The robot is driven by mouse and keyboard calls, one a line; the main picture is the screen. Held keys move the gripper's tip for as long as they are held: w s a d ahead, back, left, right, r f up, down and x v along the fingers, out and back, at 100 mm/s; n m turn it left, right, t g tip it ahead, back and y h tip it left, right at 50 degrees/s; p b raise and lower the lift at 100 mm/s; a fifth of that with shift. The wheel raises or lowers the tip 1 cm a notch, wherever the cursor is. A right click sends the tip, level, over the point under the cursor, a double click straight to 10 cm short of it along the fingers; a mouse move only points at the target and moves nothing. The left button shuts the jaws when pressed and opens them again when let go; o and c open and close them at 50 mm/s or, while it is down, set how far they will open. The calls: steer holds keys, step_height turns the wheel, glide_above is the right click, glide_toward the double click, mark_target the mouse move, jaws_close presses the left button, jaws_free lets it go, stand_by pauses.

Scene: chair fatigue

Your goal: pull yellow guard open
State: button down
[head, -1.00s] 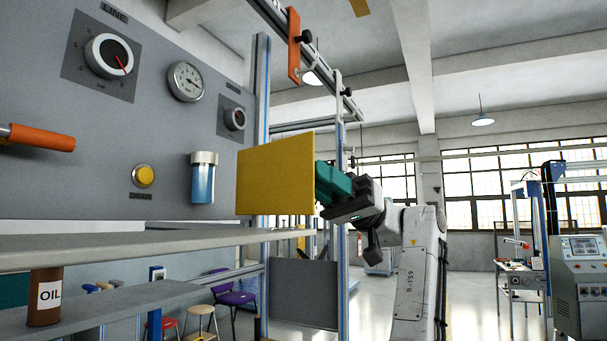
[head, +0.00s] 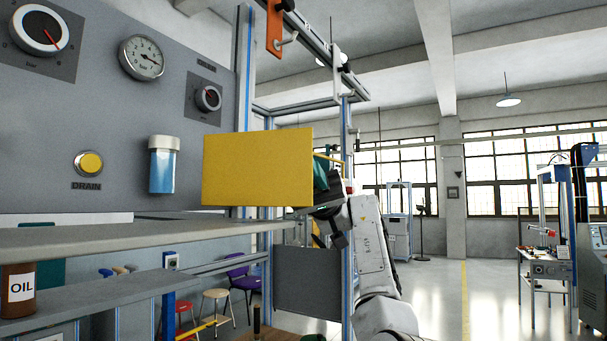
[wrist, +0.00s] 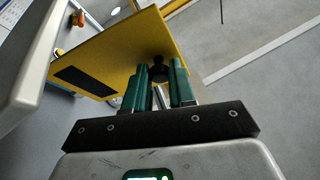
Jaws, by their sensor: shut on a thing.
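The yellow guard (head: 257,167) is a flat panel standing out in front of the grey machine panel, above the shelf edge. It also fills the upper left of the wrist view (wrist: 120,58), with a dark rectangular patch on its face. My gripper (wrist: 159,76) has its two green fingers on either side of a dark round knob (wrist: 158,68) at the guard's edge and is shut on it. In the head view, my gripper (head: 322,178) is at the guard's right edge and partly hidden behind it.
The grey panel (head: 110,110) carries dials, a gauge, a yellow drain button (head: 89,163) and a blue filter cup (head: 163,165). A pale shelf (head: 140,238) runs below. An orange bracket (head: 275,28) hangs above. Open floor (head: 440,295) lies to the right.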

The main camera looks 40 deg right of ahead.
stand_by(0.3)
steer(key=c, duration=0.9)
jaws_free()
steer(key=shift+c, duration=0.2)
steer(key=shift+w, duration=0.1)
